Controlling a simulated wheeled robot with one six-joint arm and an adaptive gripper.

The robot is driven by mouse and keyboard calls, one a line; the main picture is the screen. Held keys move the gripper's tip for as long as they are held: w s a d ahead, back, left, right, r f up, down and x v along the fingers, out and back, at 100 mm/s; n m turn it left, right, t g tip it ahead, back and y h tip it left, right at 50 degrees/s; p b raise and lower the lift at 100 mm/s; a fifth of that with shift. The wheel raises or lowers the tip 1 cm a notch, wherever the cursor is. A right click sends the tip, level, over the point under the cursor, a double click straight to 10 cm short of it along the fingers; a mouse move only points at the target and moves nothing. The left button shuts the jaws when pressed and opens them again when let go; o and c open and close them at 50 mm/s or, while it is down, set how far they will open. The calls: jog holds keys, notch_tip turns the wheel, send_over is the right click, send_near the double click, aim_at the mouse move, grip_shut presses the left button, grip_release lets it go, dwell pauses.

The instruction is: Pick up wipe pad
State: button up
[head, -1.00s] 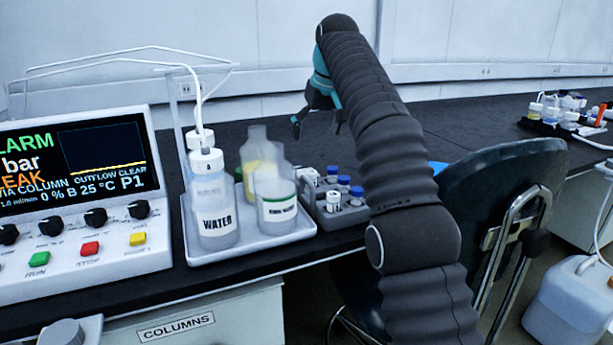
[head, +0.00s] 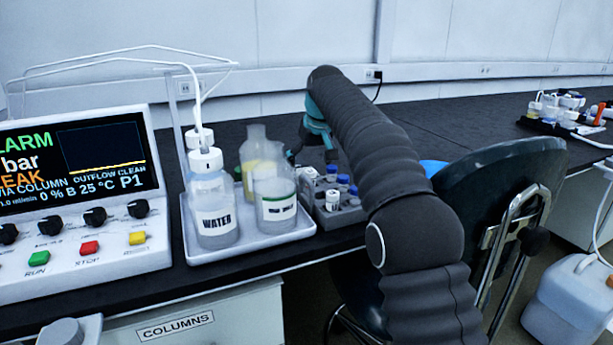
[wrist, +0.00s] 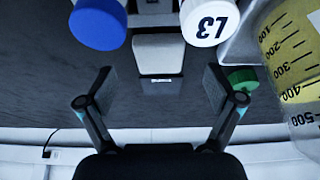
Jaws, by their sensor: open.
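A pale rounded block on a dark grey base, which looks like the wipe pad (wrist: 158,54), lies between my fingers' lines in the wrist view. I cannot make it out in the head view, where my arm and the bottles may hide it. My gripper (head: 312,155) is above the bench, behind the vial rack and right of the bottles. In the wrist view my gripper (wrist: 158,80) is open, its two fingers spread either side of the pad, with nothing held. I cannot tell its height above the pad.
The vial rack (head: 350,217) stands beside the tray (head: 205,255) with the WATER bottle (head: 213,205). A dark chair (head: 500,190) stands at the right.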

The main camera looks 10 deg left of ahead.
jog(key=x, duration=0.3)
jog(key=shift+w+f, duration=0.1)
jog(key=shift+f, duration=0.2)
jog(key=c, duration=0.9)
jog(key=shift+c, duration=0.2)
jog(key=shift+r, duration=0.1)
jog(key=shift+r, duration=1.85)
jog(key=shift+d+r, duration=0.2)
jog(key=shift+r, duration=0.05)
jog(key=s+d+r+b, duration=0.2)
jog(key=s+d+r, duration=0.4)
jog(key=s+d, duration=0.2)
jog(key=shift+d+r, duration=0.2)
jog(key=shift+r, duration=0.15)
